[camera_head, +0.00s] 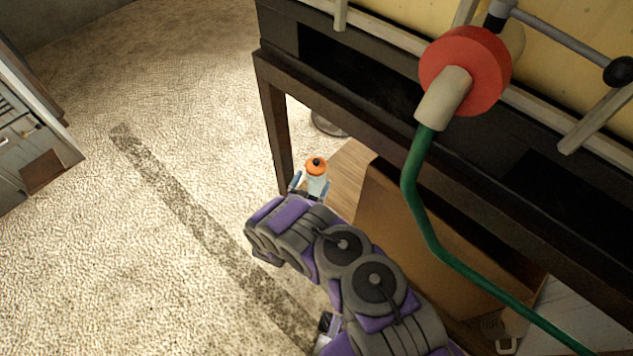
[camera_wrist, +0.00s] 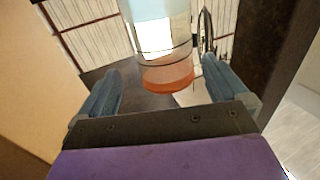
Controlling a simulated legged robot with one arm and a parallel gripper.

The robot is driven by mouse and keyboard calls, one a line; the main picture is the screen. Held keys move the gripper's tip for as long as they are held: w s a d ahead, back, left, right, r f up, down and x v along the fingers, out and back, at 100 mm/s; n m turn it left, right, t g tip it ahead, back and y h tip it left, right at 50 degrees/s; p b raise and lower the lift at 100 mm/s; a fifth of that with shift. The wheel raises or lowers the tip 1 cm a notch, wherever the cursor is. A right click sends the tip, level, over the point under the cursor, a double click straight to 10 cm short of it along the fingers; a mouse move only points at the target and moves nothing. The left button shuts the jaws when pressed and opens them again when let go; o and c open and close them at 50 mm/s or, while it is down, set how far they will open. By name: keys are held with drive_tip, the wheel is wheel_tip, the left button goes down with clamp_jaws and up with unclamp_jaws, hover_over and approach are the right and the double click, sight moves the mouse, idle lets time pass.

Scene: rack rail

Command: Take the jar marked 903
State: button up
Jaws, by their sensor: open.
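A jar (camera_head: 315,184) with a light-blue body and an orange lid with a dark knob shows at the end of my arm in the head view. In the wrist view the same jar (camera_wrist: 147,14) appears lid down, with a white label; I cannot read a number on it. My gripper (camera_head: 311,183) is open, with one blue finger on each side of the jar. In the wrist view my gripper (camera_wrist: 161,70) has gaps between both fingers and the jar. What the jar stands on is mostly hidden.
A red disc (camera_head: 480,65) with a green hose (camera_head: 425,225) hangs at the right. A cabinet (camera_head: 25,140) stands far left. The pale floor (camera_head: 110,260) is clear.

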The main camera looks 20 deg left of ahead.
sight(317, 170)
drive_tip(key=w, duration=0.1)
drive_tip(key=w+b, duration=0.1)
drive_tip(key=w, duration=0.1)
drive_tip(key=w+b, duration=0.1)
drive_tip(key=shift+w+a+f, duration=0.35)
drive_tip(key=shift+a, duration=0.05)
drive_tip(key=shift+w+d+r, duration=0.1)
drive_tip(key=shift+w+r, duration=0.05)
drive_tip(key=shift+w, duration=0.15)
drive_tip(key=shift+d+r, duration=0.1)
drive_tip(key=shift+d, duration=0.05)
drive_tip(key=shift+c, duration=0.8)
drive_tip(key=c, duration=1.7)
